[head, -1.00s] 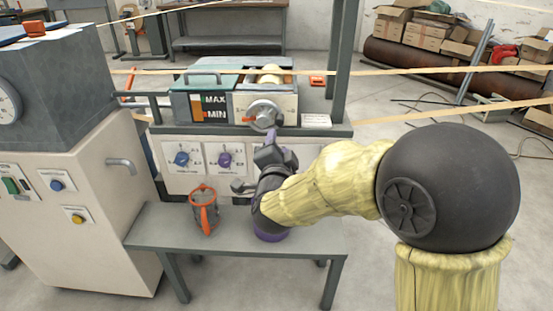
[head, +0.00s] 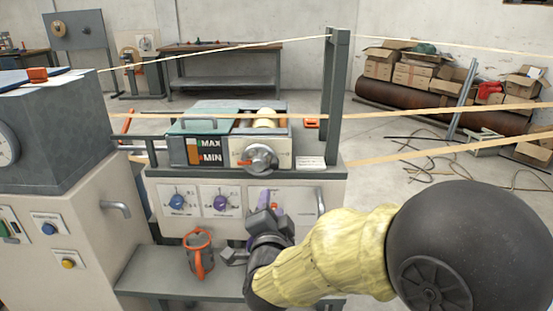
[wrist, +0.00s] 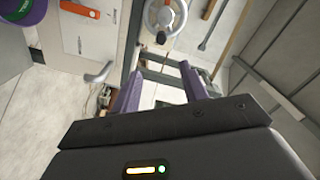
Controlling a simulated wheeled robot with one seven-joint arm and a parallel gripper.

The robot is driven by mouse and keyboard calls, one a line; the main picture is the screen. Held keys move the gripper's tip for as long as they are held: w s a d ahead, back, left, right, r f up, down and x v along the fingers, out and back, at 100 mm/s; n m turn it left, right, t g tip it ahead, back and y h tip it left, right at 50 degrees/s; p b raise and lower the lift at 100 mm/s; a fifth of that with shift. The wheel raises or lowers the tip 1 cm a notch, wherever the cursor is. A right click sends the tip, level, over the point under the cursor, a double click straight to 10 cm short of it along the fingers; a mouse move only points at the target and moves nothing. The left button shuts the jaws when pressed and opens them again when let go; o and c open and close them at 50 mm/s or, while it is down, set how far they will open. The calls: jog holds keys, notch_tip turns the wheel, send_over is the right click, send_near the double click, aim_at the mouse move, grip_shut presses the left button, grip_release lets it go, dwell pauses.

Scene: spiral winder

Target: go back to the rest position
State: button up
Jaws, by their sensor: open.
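In the head view my gripper (head: 268,203) is raised in front of the machine's knob panel (head: 221,198), above the low bench (head: 170,277). It is small there and partly edge-on. In the wrist view its two purple fingers (wrist: 160,86) stand apart with nothing between them. My forearm reaches in from the right and hides part of the bench and panel.
The winder's crank wheel (head: 259,159) sits above my gripper. A grey cabinet (head: 60,130) is at left. Pale bands (head: 430,113) stretch across to the right. A dark post (head: 335,90) rises behind.

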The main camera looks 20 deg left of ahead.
jog(key=d+f+n+g+h+p, duration=0.1)
jog(key=d+f+n+g, duration=0.25)
jog(key=d, duration=0.35)
jog(key=d+f+n+g+p, duration=0.1)
jog(key=d+f+n+g, duration=0.3)
jog(key=d, duration=0.3)
jog(key=s+d+f+n+g+h, duration=0.1)
jog(key=s+d+f+g+h, duration=0.2)
jog(key=s+d, duration=0.45)
jog(key=s+d+f+n+g, duration=0.1)
jog(key=s+d+f+g, duration=0.4)
jog(key=d, duration=0.4)
notch_tip(320, 180, up, 39)
jog(key=p, duration=3.9)
jog(key=shift+s+r+t, duration=0.15)
jog(key=shift+s+t, duration=0.15)
jog(key=shift+t, duration=0.05)
jog(key=shift+m, duration=0.25)
